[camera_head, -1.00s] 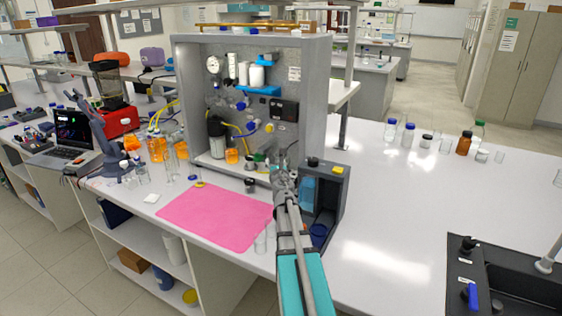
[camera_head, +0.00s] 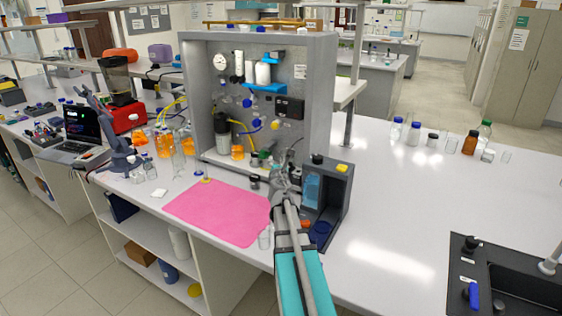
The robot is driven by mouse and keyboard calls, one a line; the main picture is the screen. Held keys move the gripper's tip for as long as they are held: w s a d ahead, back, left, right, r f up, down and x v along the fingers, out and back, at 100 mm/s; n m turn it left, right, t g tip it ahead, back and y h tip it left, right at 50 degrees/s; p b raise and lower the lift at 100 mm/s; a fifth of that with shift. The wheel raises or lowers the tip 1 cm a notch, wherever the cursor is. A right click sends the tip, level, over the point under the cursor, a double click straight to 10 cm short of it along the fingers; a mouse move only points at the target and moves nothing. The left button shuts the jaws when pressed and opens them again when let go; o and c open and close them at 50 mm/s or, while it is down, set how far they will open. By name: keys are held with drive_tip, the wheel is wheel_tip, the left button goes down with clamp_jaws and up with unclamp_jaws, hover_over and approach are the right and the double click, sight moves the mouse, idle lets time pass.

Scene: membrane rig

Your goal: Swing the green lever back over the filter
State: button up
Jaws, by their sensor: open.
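The membrane rig (camera_head: 318,85) is a grey open-fronted cabinet standing on the bench. A small green part (camera_head: 264,156), which looks like the green lever, shows low in the rig at the right of its floor. It is too small to tell its angle, and the filter under or beside it cannot be made out clearly. A clear housing with a dark top (camera_head: 222,140) stands at the rig's left. My gripper (camera_head: 272,168) is open at the rig's front, just below and right of the green part, and partly hides that area. I cannot tell whether they touch.
A dark grey device with a blue window (camera_head: 341,190) stands close to the right of my arm. A pink mat (camera_head: 215,212) lies in front of the rig, with a clear beaker (camera_head: 264,239) at its right corner. The bench farther right is mostly clear.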

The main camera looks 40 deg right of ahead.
drive_tip(key=s+a+f+m+g+y, duration=0.1)
drive_tip(key=s+a+f+m+g, duration=0.1)
drive_tip(key=a+f+m, duration=0.2)
drive_tip(key=s+a+f+m+g+y, duration=0.1)
drive_tip(key=s+a+f+m+g, duration=0.1)
drive_tip(key=a+m, duration=0.6)
drive_tip(key=s+a+f+m+g+y, duration=0.2)
drive_tip(key=a+f+m+g, duration=0.2)
drive_tip(key=a+f+m, duration=0.2)
drive_tip(key=shift+s+a+f, duration=0.1)
drive_tip(key=shift+a+f, duration=0.1)
drive_tip(key=shift+a, duration=0.5)
drive_tip(key=shift+s+a+f, duration=0.1)
drive_tip(key=shift+a+f, duration=0.05)
drive_tip(key=shift+a, duration=0.55)
drive_tip(key=s+a+f+m+g+y, duration=0.2)
drive_tip(key=s+a, duration=0.3)
drive_tip(key=a, duration=0.5)
drive_tip(key=s+a+f+m+g+y, duration=0.3)
drive_tip(key=s+a, duration=0.3)
drive_tip(key=a, duration=0.5)
drive_tip(key=shift+s+f+m+g+y, duration=0.3)
drive_tip(key=shift+m+g+y, duration=0.35)
drive_tip(key=shift+y, duration=0.25)
drive_tip(key=shift+a, duration=0.1)
